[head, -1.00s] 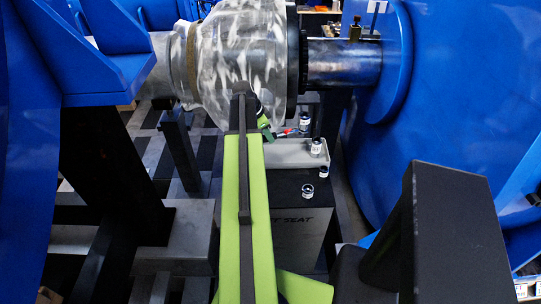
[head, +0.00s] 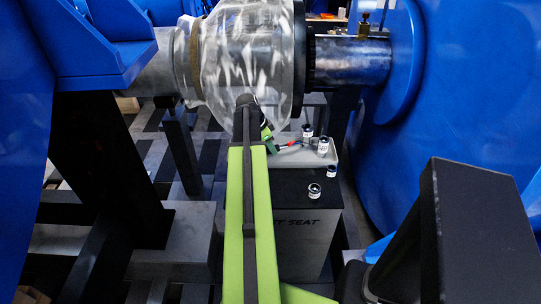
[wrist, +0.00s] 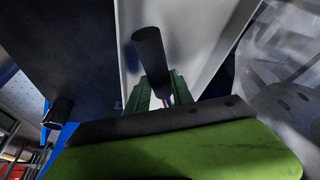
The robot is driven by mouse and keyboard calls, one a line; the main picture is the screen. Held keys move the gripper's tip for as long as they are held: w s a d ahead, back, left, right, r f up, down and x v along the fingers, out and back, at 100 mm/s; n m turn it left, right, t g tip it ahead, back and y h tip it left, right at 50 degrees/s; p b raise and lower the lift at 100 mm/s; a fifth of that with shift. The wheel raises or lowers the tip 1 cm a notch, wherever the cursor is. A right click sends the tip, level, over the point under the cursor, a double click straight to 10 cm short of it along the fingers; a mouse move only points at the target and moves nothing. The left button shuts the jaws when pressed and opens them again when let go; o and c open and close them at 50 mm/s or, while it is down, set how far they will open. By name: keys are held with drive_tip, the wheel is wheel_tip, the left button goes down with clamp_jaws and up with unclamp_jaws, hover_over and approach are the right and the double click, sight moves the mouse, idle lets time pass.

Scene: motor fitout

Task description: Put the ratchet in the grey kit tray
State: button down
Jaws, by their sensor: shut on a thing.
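My gripper (head: 267,141), with green fingers, reaches over the left end of the grey kit tray (head: 305,158) in the head view. In the wrist view its fingers (wrist: 155,95) are shut on a dark rod-like handle, which I take to be the ratchet (wrist: 149,55). The handle sticks out from between the fingers, and its other end is hidden. The pale tray (wrist: 205,35) shows behind it. Whether the ratchet touches the tray I cannot tell. A small red and blue thing (head: 291,144) shows beside the fingers, over or in the tray.
Several small dark jars with white labels stand around the tray, among them one at its right end (head: 323,147) and one on the dark cabinet top (head: 314,191). A plastic-wrapped shaft (head: 250,60) hangs close above my gripper. Large blue housings (head: 450,100) flank both sides.

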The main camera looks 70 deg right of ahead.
wheel_tip(320, 180, down, 3)
drive_tip(key=shift+r+b, duration=0.15)
drive_tip(key=shift+b, duration=0.65)
drive_tip(key=shift+r, duration=0.2)
drive_tip(key=c, duration=1.1)
unclamp_jaws()
drive_tip(key=p+v, duration=1.1)
drive_tip(key=shift+r, duration=0.25)
drive_tip(key=shift+w+a+r+p, duration=0.1)
drive_tip(key=shift+w+r+p, duration=0.1)
drive_tip(key=shift+r+p, duration=0.15)
drive_tip(key=shift+f, duration=0.1)
drive_tip(key=shift+f, duration=0.1)
